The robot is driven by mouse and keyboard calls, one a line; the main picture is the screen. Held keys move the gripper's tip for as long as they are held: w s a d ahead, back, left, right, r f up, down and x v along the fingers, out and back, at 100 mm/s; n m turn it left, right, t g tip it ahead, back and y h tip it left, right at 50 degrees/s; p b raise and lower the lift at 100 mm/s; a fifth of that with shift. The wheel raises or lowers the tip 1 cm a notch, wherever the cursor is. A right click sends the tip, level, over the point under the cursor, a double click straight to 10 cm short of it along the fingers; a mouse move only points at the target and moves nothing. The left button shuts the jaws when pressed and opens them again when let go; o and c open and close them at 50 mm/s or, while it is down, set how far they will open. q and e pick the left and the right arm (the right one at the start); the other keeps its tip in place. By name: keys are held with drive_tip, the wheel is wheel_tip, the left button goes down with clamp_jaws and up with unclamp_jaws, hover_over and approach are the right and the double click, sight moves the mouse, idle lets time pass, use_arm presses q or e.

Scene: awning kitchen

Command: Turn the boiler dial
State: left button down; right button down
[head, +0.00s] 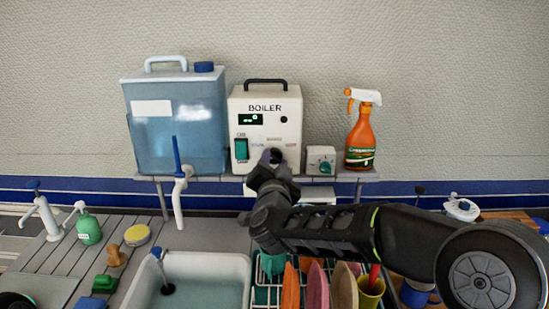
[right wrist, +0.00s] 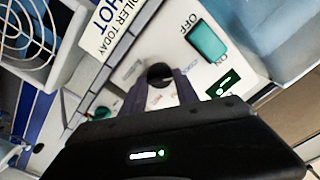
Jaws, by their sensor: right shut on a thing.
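The white boiler (head: 266,128) stands on a shelf at the wall, with a black handle, a small display and a green ON/OFF switch (head: 241,149). The switch also shows in the right wrist view (right wrist: 206,41). My right gripper (head: 271,160) reaches the lower right of the boiler's front. In the right wrist view its two fingers (right wrist: 160,88) are shut on the dark round boiler dial (right wrist: 160,70). The fingers and arm hide most of the dial in the head view, so its setting cannot be read. My left gripper is not in view.
A blue water tank (head: 178,120) stands left of the boiler. A small white box with its own knob (head: 320,161) and an orange spray bottle (head: 361,135) stand close on the right. Below are a sink (head: 240,265) and a rack with colourful plates (head: 317,285).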

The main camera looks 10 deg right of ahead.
drive_tip(key=shift+n, duration=0.6)
drive_tip(key=shift+f, duration=0.1)
drive_tip(key=c, duration=0.9)
unclamp_jaws()
drive_tip(key=shift+s, duration=0.1)
drive_tip(key=b+v, duration=0.1)
drive_tip(key=v, duration=0.6)
drive_tip(key=shift+s+a, duration=0.15)
drive_tip(key=shift+s, duration=0.15)
